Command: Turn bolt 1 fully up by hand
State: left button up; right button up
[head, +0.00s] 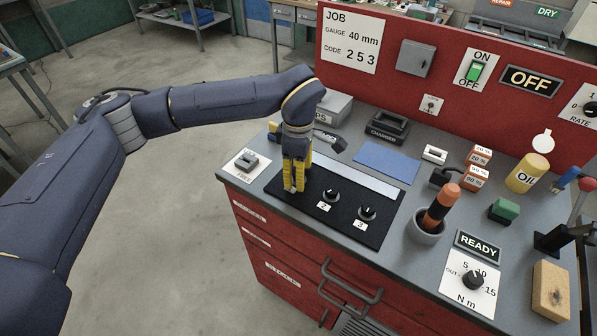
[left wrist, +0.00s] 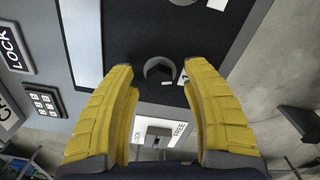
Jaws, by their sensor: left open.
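Bolt 1 (left wrist: 160,70) shows in the left wrist view as a dark round head with a grey rim on the black mat (left wrist: 215,25). Its label is only a white sliver. My left gripper (head: 293,188) points down over the left end of the mat and hides this bolt in the head view. In the left wrist view its yellow fingers (left wrist: 158,72) are open, one on each side of the bolt; I cannot tell whether they touch it. Bolt 2 (head: 331,195) and bolt 3 (head: 367,213) stand to the right on the same mat. My right gripper is not in view.
A LOCK/FREE switch (head: 247,161) sits just left of the mat. A pale strip (head: 356,174) and a blue pad (head: 387,162) lie behind the bolts. A grey cup with an orange-handled tool (head: 440,206) and a torque dial (head: 472,281) are to the right.

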pick_arm(q)
jog(key=shift+c, duration=0.6)
grip_shut()
jog(key=shift+n, duration=0.3)
